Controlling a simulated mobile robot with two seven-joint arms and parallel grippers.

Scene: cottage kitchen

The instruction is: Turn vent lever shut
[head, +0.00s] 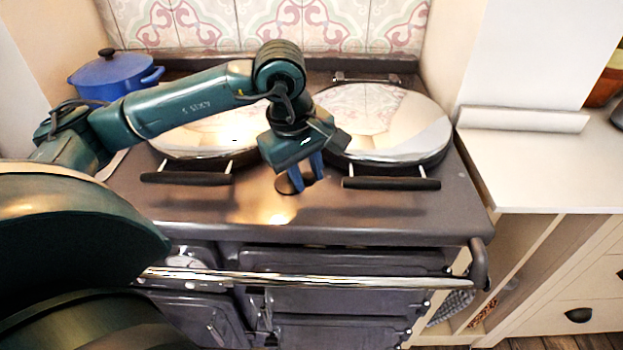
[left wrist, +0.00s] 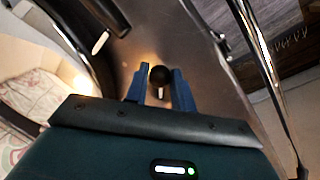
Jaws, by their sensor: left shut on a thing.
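The vent lever shows in the left wrist view as a short pale stem with a round black knob (left wrist: 160,75). It stands on the stove's dark top between the two lid handles. In the head view a dark round piece (head: 286,186) shows beside the fingertips; the lever itself is mostly hidden there. My left gripper (head: 302,183) reaches down from above, with its blue fingers on either side of the knob, shut on it. The fingers also show in the left wrist view (left wrist: 160,86). My right gripper is not in view.
Two round chrome lids (head: 405,130) with black bar handles (head: 391,184) flank the lever closely. A chrome rail (head: 320,281) runs along the stove front. A blue pot (head: 112,77) stands at the back left. A pale counter (head: 550,165) lies to the right.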

